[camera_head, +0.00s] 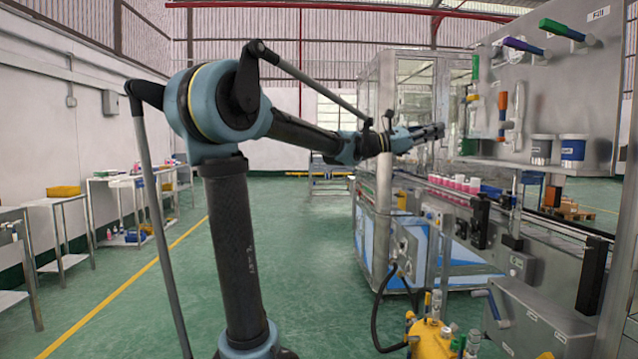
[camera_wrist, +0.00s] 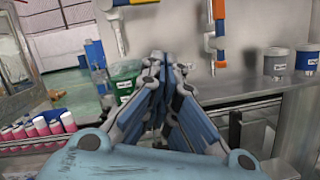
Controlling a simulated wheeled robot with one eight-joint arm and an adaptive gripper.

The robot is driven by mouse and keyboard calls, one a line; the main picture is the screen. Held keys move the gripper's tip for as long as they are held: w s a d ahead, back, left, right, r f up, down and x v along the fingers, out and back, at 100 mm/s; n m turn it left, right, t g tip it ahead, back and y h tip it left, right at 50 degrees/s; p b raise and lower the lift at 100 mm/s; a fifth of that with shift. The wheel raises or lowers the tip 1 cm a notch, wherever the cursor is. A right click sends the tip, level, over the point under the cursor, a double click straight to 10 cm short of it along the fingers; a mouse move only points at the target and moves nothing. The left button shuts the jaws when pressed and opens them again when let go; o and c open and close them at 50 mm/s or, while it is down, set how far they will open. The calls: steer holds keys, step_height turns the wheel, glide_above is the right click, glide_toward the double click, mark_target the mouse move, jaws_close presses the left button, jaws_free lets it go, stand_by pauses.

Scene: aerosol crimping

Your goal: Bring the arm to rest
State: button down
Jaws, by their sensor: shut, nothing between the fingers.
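My gripper (camera_head: 436,131) is at the end of my raised arm, which reaches to the right in the head view. It is in front of the steel machine panel and higher than the row of pink and white cans. In the wrist view my gripper (camera_wrist: 165,62) points away from the camera with its blue fingers close together. It is shut and holds nothing.
The machine panel (camera_head: 545,75) carries colored handles and two labeled tubs (camera_head: 573,150). Pink-capped cans (camera_head: 455,184) stand on the line below. A yellow vessel (camera_head: 430,340) stands low at the front. Side tables (camera_head: 65,205) line the left wall. Green floor between is clear.

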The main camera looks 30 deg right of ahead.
steer(key=w+a+f+m+t+y, duration=0.2)
steer(key=w+a+f+t, duration=0.15)
steer(key=a+f, duration=0.65)
steer(key=w+a+f+m+t+y, duration=0.1)
steer(key=w+a+f+t+y, duration=0.25)
steer(key=a+f, duration=0.65)
steer(key=w+a+f+m+t+y, duration=0.25)
steer(key=w+a+f, duration=0.25)
steer(key=a+f, duration=0.5)
steer(key=s+a+f+t+y, duration=0.1)
steer(key=a+f+y, duration=0.2)
steer(key=a+f, duration=0.4)
steer(key=s+a+f+m+t+y, duration=0.1)
steer(key=s+a+f+y, duration=0.1)
steer(key=a+f, duration=0.6)
steer(key=s+a+f+t+y, duration=0.1)
steer(key=a+f+y, duration=0.3)
steer(key=a, duration=1.3)
step_height(320, 180, down, 4)
steer(key=shift+s+t, duration=0.35)
steer(key=shift+s, duration=0.4)
steer(key=shift+d, duration=0.15)
